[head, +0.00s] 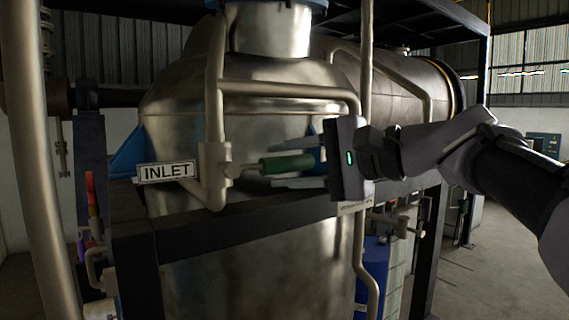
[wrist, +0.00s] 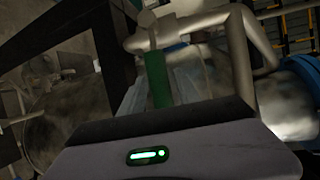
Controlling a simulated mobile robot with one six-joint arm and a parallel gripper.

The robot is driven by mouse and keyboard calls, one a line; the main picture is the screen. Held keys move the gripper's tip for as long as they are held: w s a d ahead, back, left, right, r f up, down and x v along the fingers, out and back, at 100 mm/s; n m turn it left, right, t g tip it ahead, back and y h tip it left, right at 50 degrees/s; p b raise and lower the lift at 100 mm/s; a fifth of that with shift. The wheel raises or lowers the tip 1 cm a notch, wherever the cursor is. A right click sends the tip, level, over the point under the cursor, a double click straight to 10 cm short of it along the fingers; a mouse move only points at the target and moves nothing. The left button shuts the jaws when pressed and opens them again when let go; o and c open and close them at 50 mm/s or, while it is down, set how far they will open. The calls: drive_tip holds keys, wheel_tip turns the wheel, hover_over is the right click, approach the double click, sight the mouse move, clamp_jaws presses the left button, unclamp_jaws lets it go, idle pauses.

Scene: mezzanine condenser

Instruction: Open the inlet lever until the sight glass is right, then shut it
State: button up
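The inlet lever has a green grip (head: 287,164) and sticks out to the right, about level, from a beige pipe valve beside the INLET sign (head: 166,171). My gripper (head: 279,165) reaches in from the right, with one finger above the green grip and one below. A gap shows between each finger and the grip, so it is open around the lever. In the wrist view the green grip (wrist: 157,79) stands between the two grey fingers (wrist: 160,88). I cannot make out a sight glass in either view.
A large steel vessel (head: 260,130) stands right behind the lever. A dark frame beam (head: 230,228) runs below it. Beige pipes (head: 214,90) rise beside the valve, and a thick pipe (head: 40,160) stands at far left. Open floor shows at right.

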clamp_jaws()
idle(1.2)
